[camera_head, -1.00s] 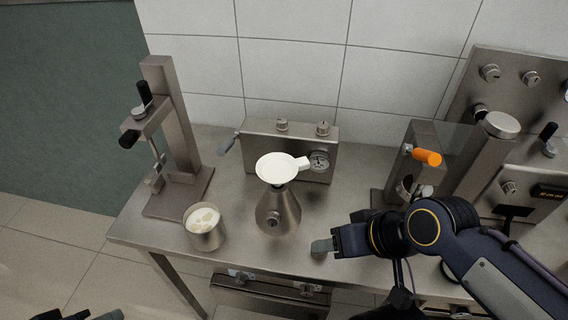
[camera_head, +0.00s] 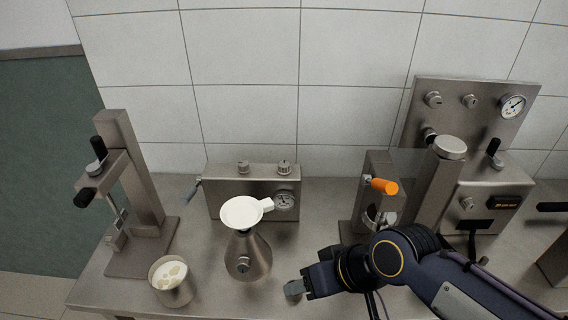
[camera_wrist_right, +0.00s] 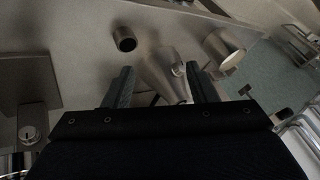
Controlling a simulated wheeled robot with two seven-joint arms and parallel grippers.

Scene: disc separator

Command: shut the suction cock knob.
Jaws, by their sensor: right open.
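A conical metal flask (camera_head: 249,256) with a white funnel (camera_head: 242,212) on top stands on the steel bench. In the right wrist view the open fingers (camera_wrist_right: 160,72) lie on either side of the flask's image, with nothing held. My left gripper is out of view.
A metal beaker (camera_head: 172,282) with pale contents stands left of the flask. Behind is a steel box (camera_head: 224,200) with two top knobs and a gauge. A press stand (camera_head: 140,190) is at left; an orange-handled device (camera_head: 365,195) and a gauge panel (camera_head: 462,110) are at right.

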